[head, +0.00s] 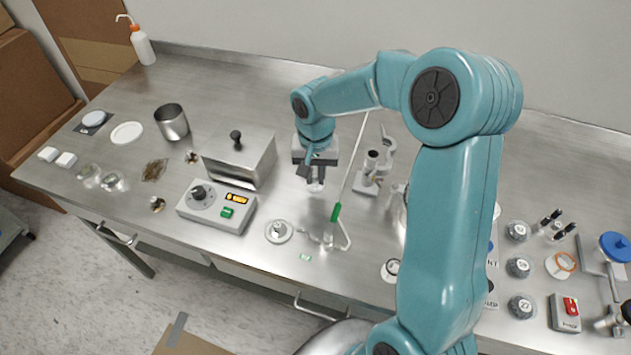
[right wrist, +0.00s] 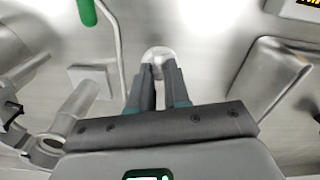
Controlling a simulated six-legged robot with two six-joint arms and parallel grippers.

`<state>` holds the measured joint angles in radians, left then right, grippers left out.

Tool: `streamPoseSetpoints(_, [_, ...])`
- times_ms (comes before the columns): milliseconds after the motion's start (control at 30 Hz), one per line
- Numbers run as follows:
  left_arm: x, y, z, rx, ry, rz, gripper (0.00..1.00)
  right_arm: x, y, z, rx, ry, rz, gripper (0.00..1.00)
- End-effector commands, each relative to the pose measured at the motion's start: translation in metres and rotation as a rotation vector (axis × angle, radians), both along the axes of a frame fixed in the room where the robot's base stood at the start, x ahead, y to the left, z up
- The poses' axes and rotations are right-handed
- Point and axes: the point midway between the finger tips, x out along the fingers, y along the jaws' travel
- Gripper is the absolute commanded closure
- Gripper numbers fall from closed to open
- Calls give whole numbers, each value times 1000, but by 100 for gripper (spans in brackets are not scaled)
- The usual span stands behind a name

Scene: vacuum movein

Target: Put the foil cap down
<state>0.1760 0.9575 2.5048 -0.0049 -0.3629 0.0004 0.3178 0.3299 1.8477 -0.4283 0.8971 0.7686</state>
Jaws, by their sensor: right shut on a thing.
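My right gripper (head: 316,180) is above the steel bench, between the lidded metal box and a small stand. In the right wrist view its two fingers (right wrist: 158,82) point away from the camera and are closed on a small pale, shiny, rounded thing, which I take to be the foil cap (right wrist: 157,53). In the head view the foil cap (head: 315,187) is a small bright spot under the fingertips, partly hidden by them. I cannot tell its exact height above the bench. My left gripper is not in view.
The metal box (head: 240,158) with a black knob is left of the gripper. The control unit (head: 217,205) is nearer the front. A green-handled rod (head: 336,212) and a small stand (head: 371,175) are close on the right. A round disc (head: 278,231) lies near the front edge.

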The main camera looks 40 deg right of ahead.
Motion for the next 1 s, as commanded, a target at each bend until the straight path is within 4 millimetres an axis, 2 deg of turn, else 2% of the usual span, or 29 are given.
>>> streamPoseSetpoints(100, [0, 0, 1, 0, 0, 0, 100, -1, 0, -22, 1, 5, 1, 100])
streamPoseSetpoints(200, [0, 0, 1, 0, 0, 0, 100, -1, 0, -32, 1, 4, 0, 100])
streamPoseSetpoints(600, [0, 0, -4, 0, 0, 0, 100, 0, 0, -39, 0, 1, 0, 100])
streamPoseSetpoints(633, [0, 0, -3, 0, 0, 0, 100, 0, 0, -37, 0, 1, 0, 77])
streamPoseSetpoints(700, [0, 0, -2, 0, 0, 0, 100, 0, 0, -37, 0, 1, 0, 58])
streamPoseSetpoints(1000, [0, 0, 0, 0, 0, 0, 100, 0, 0, -35, 0, 1, 0, 58])
